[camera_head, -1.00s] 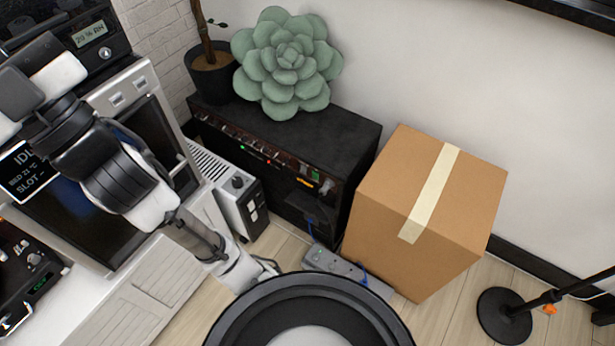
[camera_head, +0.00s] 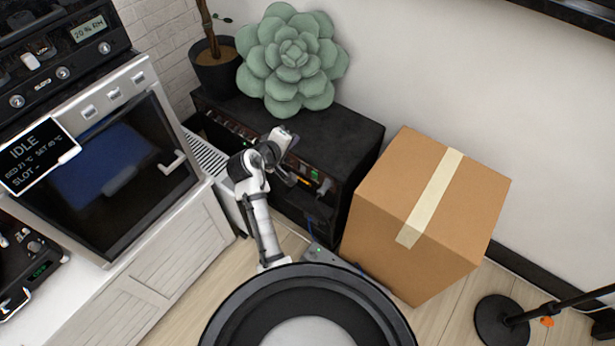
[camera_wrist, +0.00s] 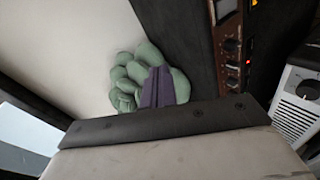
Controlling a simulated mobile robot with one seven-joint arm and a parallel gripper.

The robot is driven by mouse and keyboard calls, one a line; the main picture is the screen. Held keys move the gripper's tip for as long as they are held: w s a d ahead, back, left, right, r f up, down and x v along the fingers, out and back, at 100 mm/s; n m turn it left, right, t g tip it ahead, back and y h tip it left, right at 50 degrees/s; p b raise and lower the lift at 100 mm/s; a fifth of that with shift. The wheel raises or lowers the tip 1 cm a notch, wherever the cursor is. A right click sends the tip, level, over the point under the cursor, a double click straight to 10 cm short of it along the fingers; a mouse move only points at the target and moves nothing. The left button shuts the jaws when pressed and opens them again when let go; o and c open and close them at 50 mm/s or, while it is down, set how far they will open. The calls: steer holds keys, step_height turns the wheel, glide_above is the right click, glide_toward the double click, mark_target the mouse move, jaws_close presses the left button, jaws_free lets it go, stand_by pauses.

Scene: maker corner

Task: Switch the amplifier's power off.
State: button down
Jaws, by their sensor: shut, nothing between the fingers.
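The amplifier (camera_head: 347,139) is a black box on the floor against the wall, its front panel of knobs and small lights along the upper front edge. A small green part (camera_head: 315,174) and a yellow-orange part show near the panel's right end; I cannot tell the power switch's position. My arm crosses the panel's middle and hides part of it. My gripper (camera_head: 294,137) is over the amplifier's upper front edge. In the wrist view my gripper (camera_wrist: 157,78) is shut and empty, apart from the amplifier's panel (camera_wrist: 231,48), where a knob and a red light show.
A green succulent-shaped cushion (camera_head: 292,62) and a potted plant (camera_head: 215,76) stand on the amplifier. A cardboard box (camera_head: 420,225) stands close at its right, a white vented unit (camera_head: 207,160) at its left. A power strip (camera_head: 322,258) lies on the floor in front.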

mark_target(314, 174)
steer(key=s+a+f+n+t+h, duration=0.2)
steer(key=s+f+n, duration=0.5)
steer(key=f+n, duration=0.1)
steer(key=s+a+f+n+t+h, duration=0.1)
steer(key=s+f+n+t+h, duration=0.2)
steer(key=s+f+n, duration=0.5)
steer(key=n, duration=0.3)
steer(key=shift+a+n, duration=0.3)
steer(key=shift+a, duration=0.05)
steer(key=shift+f, duration=0.1)
steer(key=b+x, duration=0.1)
steer(key=x, duration=0.6)
steer(key=b+x, duration=0.2)
steer(key=x, duration=0.5)
steer(key=shift+s+r, duration=0.1)
steer(key=shift+r, duration=0.15)
steer(key=shift+d, duration=0.1)
